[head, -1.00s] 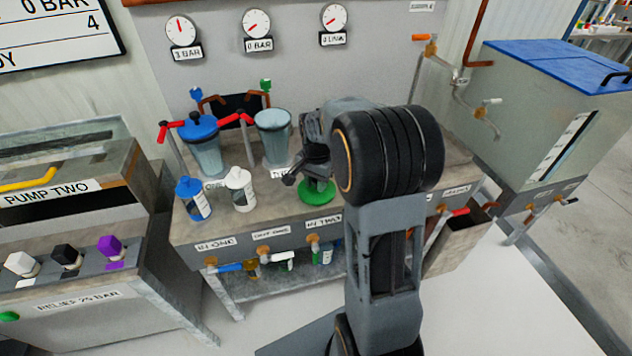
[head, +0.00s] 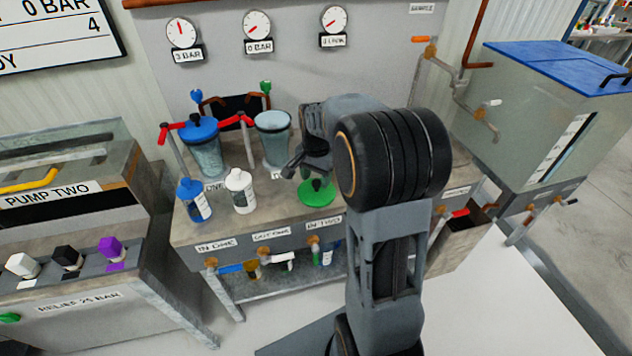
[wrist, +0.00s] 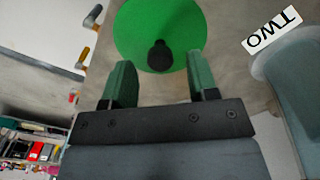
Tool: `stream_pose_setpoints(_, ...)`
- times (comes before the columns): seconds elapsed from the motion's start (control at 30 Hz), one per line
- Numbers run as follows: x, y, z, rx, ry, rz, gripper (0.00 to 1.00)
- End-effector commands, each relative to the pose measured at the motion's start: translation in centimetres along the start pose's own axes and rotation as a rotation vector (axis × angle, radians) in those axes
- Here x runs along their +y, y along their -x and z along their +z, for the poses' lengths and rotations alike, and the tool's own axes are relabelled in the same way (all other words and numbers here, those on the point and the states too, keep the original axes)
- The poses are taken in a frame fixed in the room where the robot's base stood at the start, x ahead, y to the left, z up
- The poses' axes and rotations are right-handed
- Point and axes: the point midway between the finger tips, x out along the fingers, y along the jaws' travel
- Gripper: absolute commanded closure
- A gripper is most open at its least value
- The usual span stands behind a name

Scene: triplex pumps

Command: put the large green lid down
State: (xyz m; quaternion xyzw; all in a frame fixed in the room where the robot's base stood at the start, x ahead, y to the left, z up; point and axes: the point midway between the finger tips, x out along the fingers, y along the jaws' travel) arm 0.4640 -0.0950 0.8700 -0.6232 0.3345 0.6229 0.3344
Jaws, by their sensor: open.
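The large green lid (head: 317,193) lies on the bench top in front of the open clear canister (head: 273,140). In the wrist view the lid (wrist: 150,30) is a green disc with a dark knob (wrist: 160,56) on it. My gripper (wrist: 155,75) is open, its two green-padded fingers apart on either side of the knob's line and a little short of it, holding nothing. In the head view my gripper (head: 296,167) is just above the lid, partly hidden by my arm.
A canister with a blue lid (head: 200,135) stands left of the open one. A blue bottle (head: 193,200) and a white bottle (head: 240,190) stand at the bench's front left. Red-handled valves (head: 172,132) rise beside the canisters.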

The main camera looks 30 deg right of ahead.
Motion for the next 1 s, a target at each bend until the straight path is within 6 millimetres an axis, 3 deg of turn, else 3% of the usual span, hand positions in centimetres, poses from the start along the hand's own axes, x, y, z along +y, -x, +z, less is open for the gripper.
stream_pose_setpoints(0.1,-0.1,2.7,-0.1,0.003,0.000,-0.003,0.46)
stream_pose_setpoints(0.3,0.0,6.3,0.0,0.002,0.000,-0.002,0.46)
stream_pose_setpoints(0.57,0.0,8.9,0.2,0.003,0.010,-0.003,0.46)
stream_pose_setpoints(0.67,0.5,9.5,1.9,0.018,0.089,-0.017,0.46)
stream_pose_setpoints(0.77,1.6,9.6,5.2,0.053,0.259,-0.046,0.46)
stream_pose_setpoints(1.0,5.4,7.5,12.8,0.160,0.707,-0.108,0.46)
